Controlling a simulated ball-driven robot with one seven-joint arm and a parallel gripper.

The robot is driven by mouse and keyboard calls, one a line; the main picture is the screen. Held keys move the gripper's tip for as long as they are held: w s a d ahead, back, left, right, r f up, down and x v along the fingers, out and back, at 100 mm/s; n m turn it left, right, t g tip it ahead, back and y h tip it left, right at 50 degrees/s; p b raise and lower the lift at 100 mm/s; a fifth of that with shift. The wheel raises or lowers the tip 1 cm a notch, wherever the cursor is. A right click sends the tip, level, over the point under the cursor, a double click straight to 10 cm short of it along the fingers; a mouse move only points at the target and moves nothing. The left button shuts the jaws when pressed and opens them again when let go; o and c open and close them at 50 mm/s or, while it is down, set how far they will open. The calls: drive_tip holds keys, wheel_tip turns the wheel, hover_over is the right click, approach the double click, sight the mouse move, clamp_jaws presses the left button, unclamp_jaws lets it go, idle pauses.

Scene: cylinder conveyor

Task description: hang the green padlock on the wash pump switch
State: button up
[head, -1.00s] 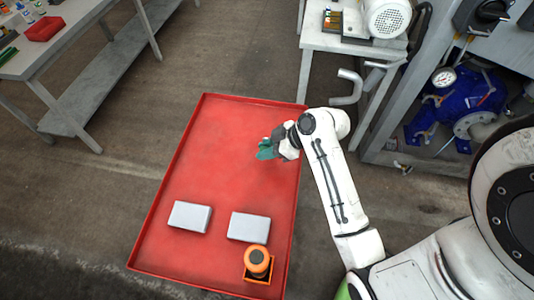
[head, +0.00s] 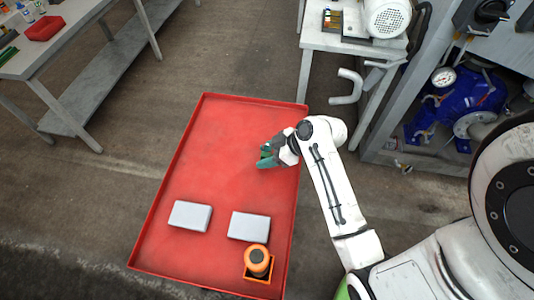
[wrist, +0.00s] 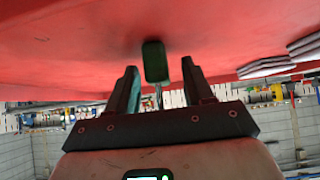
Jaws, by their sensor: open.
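My gripper (head: 268,157) is over the right part of a red tray, with teal fingers that are apart and empty. In the wrist view its two fingers (wrist: 160,92) flank a gap. A green padlock (wrist: 155,62) shows beyond that gap against the red surface, its thin shackle pointing toward the gripper. The fingers do not appear to grip it. I cannot pick the padlock out in the head view, where my gripper may hide it. A black rotary switch (head: 491,11) is on the grey cabinet at the upper right. No readable label shows whether it is the wash pump switch.
The red tray (head: 215,130) holds two pale blocks (head: 190,215) and an orange-and-black item (head: 257,261) near its front. A motor (head: 386,17) sits on a bench at the top. A blue pump (head: 455,112) is inside the cabinet. Another bench (head: 60,65) stands at the left.

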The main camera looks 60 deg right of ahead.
drive_tip(key=v, duration=1.2)
idle(0.5)
